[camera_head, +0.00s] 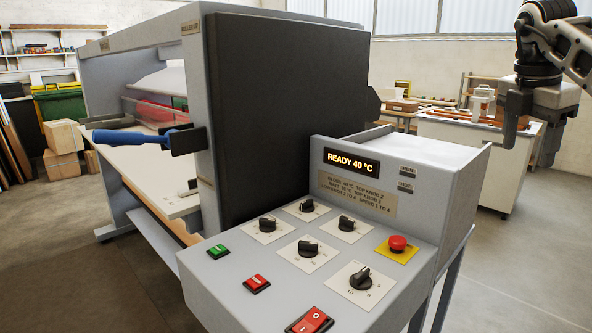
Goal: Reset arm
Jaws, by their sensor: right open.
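My right gripper (530,143) is at the upper right, its two fingers pointing down and spread apart with nothing between them. It hangs clear, to the right of and above the control console (455,185) of the roll laminator (285,110), not touching it. My left gripper is not in view. The console display (352,162) reads "READY 40 °C". The console top carries several black knobs (308,248), a red emergency button (398,243) on a yellow plate, a green button (217,251), a red button (257,283) and a red rocker switch (310,320). A blue-handled lever (130,137) sticks out at the laminator's left.
A white cabinet workbench (455,150) with tools stands behind my right gripper. Cardboard boxes (63,150), a green bin (60,103) and wall shelves are at the far left. Grey floor (510,270) is clear to the right of the console.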

